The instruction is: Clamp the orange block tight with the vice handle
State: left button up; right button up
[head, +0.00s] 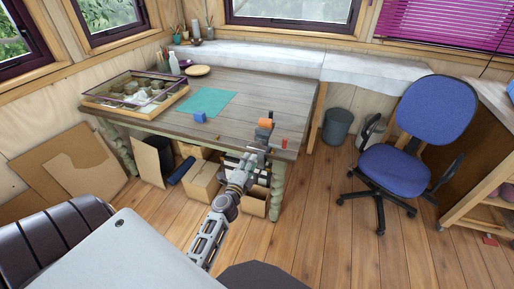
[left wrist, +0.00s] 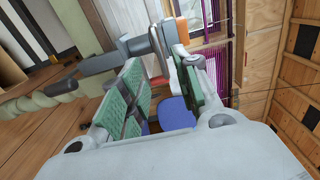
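The orange block (head: 265,123) sits in the grey vice at the right front corner of the table; it also shows in the left wrist view (left wrist: 182,30). In that view the vice (left wrist: 143,45) is just beyond my fingertips, and its dark grey handle bar (left wrist: 90,66) extends to the left. My left gripper (head: 256,155) is just below the block at the table edge. In the left wrist view its green-padded fingers (left wrist: 160,75) are apart, with a clear gap between them. I cannot tell whether they touch the handle. My right gripper is not in view.
Cardboard boxes (head: 203,181) stand underneath. A blue chair (head: 398,165) stands to the right, with open floor between.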

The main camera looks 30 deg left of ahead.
aim_at(257, 147)
pick_arm(q)
jog(key=x, duration=0.3)
jog(key=shift+r, duration=0.1)
jog(key=x, duration=0.6)
jog(key=shift+w+a+p, duration=0.1)
jog(key=shift+w+p, duration=0.05)
jog(key=shift+p, duration=0.2)
jog(key=shift+w, duration=0.15)
jog(key=c, duration=0.7)
grip_shut()
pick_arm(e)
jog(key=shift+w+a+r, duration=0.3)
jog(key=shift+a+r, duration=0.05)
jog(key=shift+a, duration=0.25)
